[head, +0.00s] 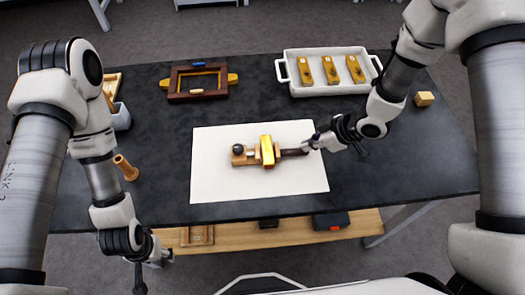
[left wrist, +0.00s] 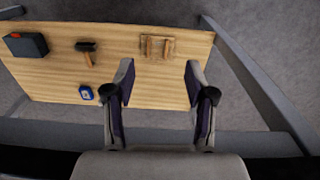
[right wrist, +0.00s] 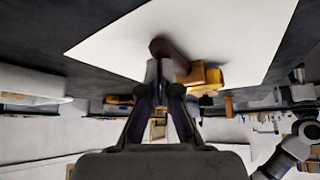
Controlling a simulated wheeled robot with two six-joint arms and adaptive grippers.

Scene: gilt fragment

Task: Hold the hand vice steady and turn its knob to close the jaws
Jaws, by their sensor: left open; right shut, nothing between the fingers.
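The hand vice (head: 268,152) lies on a white sheet (head: 230,185) at the middle of the dark table. It has wooden blocks, a gold piece across its middle, a small dark round part at its left end and a dark brown rod-like end (head: 293,152) at its right. My right gripper (head: 310,144) is shut and empty, its tips close to the brown end; in the right wrist view the shut tips (right wrist: 160,70) overlap that end (right wrist: 165,48), and I cannot tell whether they touch. My left gripper (head: 152,262) is open and empty, low by the table's front edge, away from the vice.
A white tray (head: 285,74) with several gold-topped blocks stands at the back right. A dark wooden frame (head: 174,85) lies at the back left. A wooden peg (head: 126,167) and a small wooden cube (head: 424,98) are nearer the sides. A wooden shelf (left wrist: 120,60) holds tools below.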

